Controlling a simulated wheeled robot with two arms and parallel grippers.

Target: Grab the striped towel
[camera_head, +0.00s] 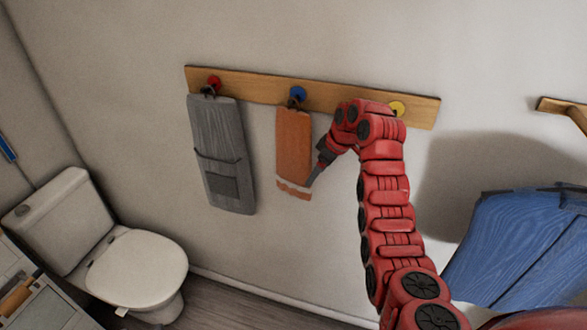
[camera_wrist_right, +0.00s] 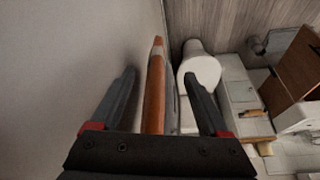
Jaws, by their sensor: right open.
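The striped towel (camera_head: 293,140) is orange with a white band near its lower end. It hangs from the blue hook (camera_head: 298,93) on a wooden rail against the wall. My right gripper (camera_head: 312,182) is at the towel's lower right edge in the head view. In the right wrist view the towel (camera_wrist_right: 155,95) stands edge-on between the two open fingers of my right gripper (camera_wrist_right: 160,76). The fingers show gaps on both sides of it. My red right arm hides the right part of the rail in the head view. My left gripper is not in view.
A grey towel (camera_head: 221,150) with a pocket hangs left of the orange one, from the red hook. A yellow hook (camera_head: 397,108) is partly behind my arm. A toilet (camera_head: 135,268) stands lower left. Blue cloth (camera_head: 520,245) is at the right.

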